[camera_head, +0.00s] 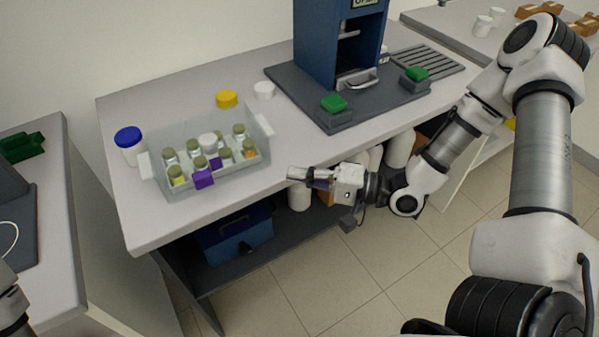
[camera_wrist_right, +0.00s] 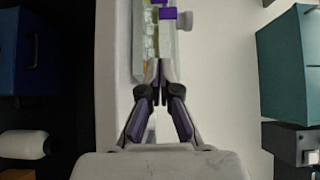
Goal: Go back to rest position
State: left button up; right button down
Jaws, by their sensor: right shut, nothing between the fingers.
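My right gripper (camera_head: 297,176) is shut and empty at the front edge of the middle bench. It points left, toward a clear tray (camera_head: 215,180) that holds several small jars, and it is apart from the tray. In the right wrist view the two fingers (camera_wrist_right: 159,72) meet at their tips, with the tray (camera_wrist_right: 139,35) beyond them. The right arm reaches in from the right side of the head view. A small part of my left arm shows at the lower left edge; its gripper is outside the picture.
A blue press with green buttons (camera_head: 334,104) stands on the bench (camera_head: 190,94). A white jar with a blue lid (camera_head: 129,137) is left of the tray; a yellow lid (camera_head: 227,98) and a white lid (camera_head: 264,90) lie behind it. A blue box (camera_head: 233,235) sits underneath. Floor is free in front.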

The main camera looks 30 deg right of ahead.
dwell(0.3)
jog(key=s+a+f+n+g+h, duration=0.15)
jog(key=s+a+f+g, duration=0.25)
jog(key=f, duration=0.5)
jog(key=s+a+f+g+h, duration=0.3)
jog(key=s+f, duration=0.1)
jog(key=f, duration=0.5)
jog(key=s+d+f+n+g+h, duration=0.5)
jog(key=s+d+f+h, duration=0.3)
jog(key=s, duration=0.3)
jog(key=shift+s+d+f+n+h, duration=0.35)
jog(key=shift+f+n, duration=0.15)
jog(key=shift+n, duration=0.35)
